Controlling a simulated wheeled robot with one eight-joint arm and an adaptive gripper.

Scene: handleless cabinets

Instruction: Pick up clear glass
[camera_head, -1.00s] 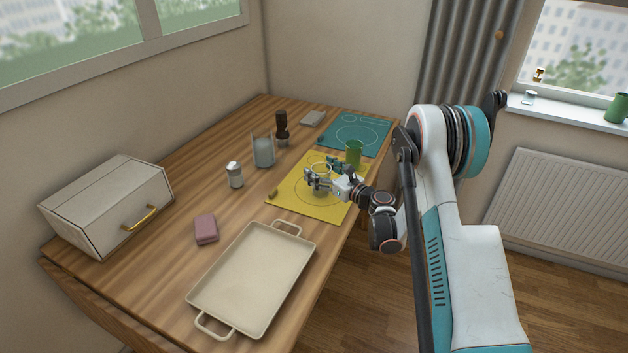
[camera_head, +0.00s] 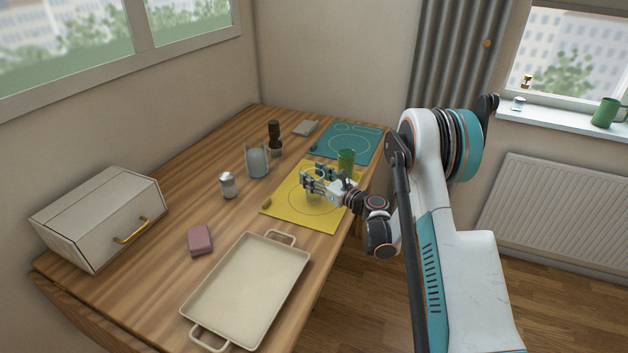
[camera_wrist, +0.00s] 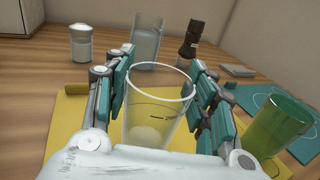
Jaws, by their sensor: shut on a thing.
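The clear glass (camera_wrist: 158,112) stands between the two fingers of my gripper (camera_wrist: 166,92) in the wrist view, its open rim facing up. My gripper is shut on its sides, with teal pads left and right of it. In the head view my gripper (camera_head: 318,178) is low over the yellow mat (camera_head: 312,216), and the glass is hardly visible there. I cannot tell whether the glass touches the mat.
A green cup (camera_head: 346,161) stands close beyond my gripper. A taller glass vessel (camera_head: 257,162), a shaker (camera_head: 228,185) and a dark bottle (camera_head: 274,135) stand behind. A tray (camera_head: 248,290), pink sponge (camera_head: 200,240) and drawer box (camera_head: 98,215) lie nearer.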

